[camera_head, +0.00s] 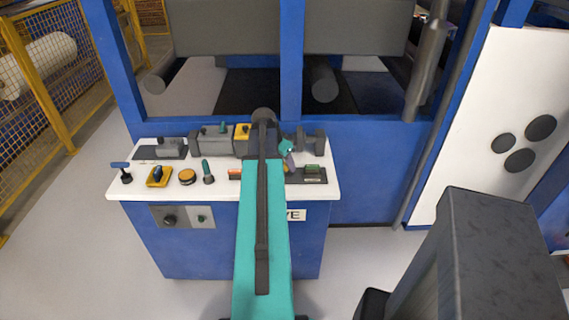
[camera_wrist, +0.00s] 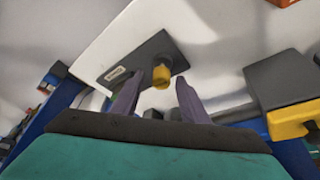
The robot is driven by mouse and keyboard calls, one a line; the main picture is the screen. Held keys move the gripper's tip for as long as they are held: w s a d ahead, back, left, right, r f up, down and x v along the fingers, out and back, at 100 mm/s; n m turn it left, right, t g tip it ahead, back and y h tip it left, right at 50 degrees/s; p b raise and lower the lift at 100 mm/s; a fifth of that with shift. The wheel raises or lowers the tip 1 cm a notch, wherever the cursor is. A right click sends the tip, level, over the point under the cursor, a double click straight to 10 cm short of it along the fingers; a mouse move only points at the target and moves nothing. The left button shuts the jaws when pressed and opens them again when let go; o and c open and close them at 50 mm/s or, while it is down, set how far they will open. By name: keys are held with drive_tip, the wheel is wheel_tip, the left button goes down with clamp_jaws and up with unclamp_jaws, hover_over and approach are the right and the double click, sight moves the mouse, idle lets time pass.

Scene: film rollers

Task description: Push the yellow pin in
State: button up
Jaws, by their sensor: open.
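The yellow pin (camera_wrist: 160,76) shows in the wrist view as a short yellow stub by a dark grey block (camera_wrist: 142,62) with a small white label. My gripper (camera_wrist: 166,84) is open. Its two purple-grey fingers point toward the block, with the yellow stub seen between their tips. I cannot tell whether either finger touches it, or how far the pin stands out. In the head view my gripper (camera_head: 289,157) is low over the right part of the white bench top, and I cannot make out the pin there.
The white bench top (camera_head: 225,187) carries several fixtures. A blue-handled piece (camera_head: 121,170), an orange round knob (camera_head: 187,177) and a green lever (camera_head: 207,171) stand at the left. A grey-and-yellow block (camera_wrist: 285,95) is close on the right in the wrist view. Blue machine frame (camera_head: 372,165) rises behind.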

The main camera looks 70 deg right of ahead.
clamp_jaws()
drive_tip(key=shift+f+b, duration=0.6)
drive_tip(key=shift+f, duration=0.35)
drive_tip(key=shift+c, duration=0.2)
unclamp_jaws()
drive_tip(key=shift+s+r, duration=0.1)
drive_tip(key=shift+o, duration=0.2)
drive_tip(key=shift+r, duration=0.1)
drive_tip(key=b+v, duration=0.2)
drive_tip(key=v, duration=1.1)
drive_tip(key=shift+a+r, duration=0.2)
